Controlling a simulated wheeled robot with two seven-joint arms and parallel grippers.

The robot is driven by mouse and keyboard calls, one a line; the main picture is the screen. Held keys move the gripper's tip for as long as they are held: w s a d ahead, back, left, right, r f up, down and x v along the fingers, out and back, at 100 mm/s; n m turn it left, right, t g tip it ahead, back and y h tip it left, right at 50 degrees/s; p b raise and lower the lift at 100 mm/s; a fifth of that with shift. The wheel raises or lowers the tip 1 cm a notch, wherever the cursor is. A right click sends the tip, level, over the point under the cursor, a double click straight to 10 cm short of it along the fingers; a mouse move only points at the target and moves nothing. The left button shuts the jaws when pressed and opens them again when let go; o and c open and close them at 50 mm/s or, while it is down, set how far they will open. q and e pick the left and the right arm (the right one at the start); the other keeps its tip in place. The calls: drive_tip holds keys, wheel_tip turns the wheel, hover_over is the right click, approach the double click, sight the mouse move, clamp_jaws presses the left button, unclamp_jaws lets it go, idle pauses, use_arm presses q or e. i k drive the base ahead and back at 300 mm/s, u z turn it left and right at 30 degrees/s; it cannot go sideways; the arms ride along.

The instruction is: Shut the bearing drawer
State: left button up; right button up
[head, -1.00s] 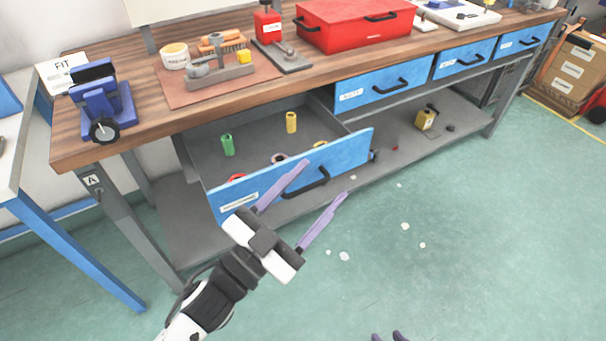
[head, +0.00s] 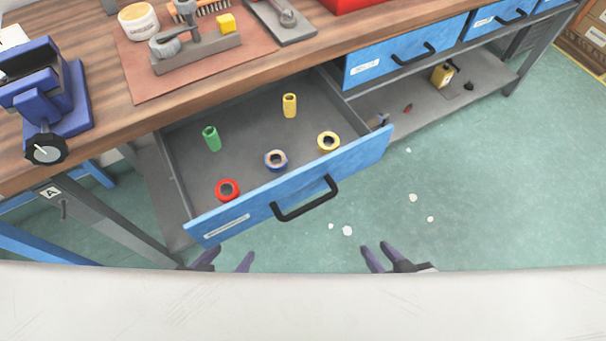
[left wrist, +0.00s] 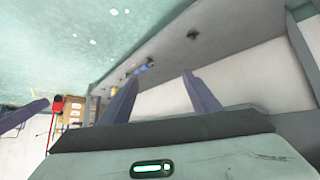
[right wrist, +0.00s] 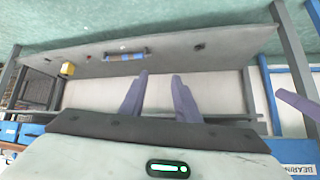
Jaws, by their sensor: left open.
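The blue-fronted bearing drawer (head: 290,190) is pulled well out from under the wooden bench in the head view. Its black handle (head: 307,200) is on the front. A green cylinder, a yellow cylinder and several coloured rings lie inside. My left gripper (head: 228,258) is open and empty, below and in front of the drawer's left part, apart from the handle. My right gripper (head: 375,248) is to the right, below the drawer front, its fingers a little apart and empty. A label starting "BEARIN" (right wrist: 292,172) shows at the right wrist view's corner.
The wooden bench top (head: 95,135) holds a blue vise (head: 45,90) and a brown mat with tools. A closed blue drawer (head: 405,50) is to the right. A grey lower shelf (head: 430,105) carries small items. The green floor has white scraps.

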sight(249, 125)
drive_tip(key=k, duration=0.5)
drive_tip(key=z, duration=1.85)
drive_tip(key=k, duration=0.7)
drive_tip(key=u, duration=1.65)
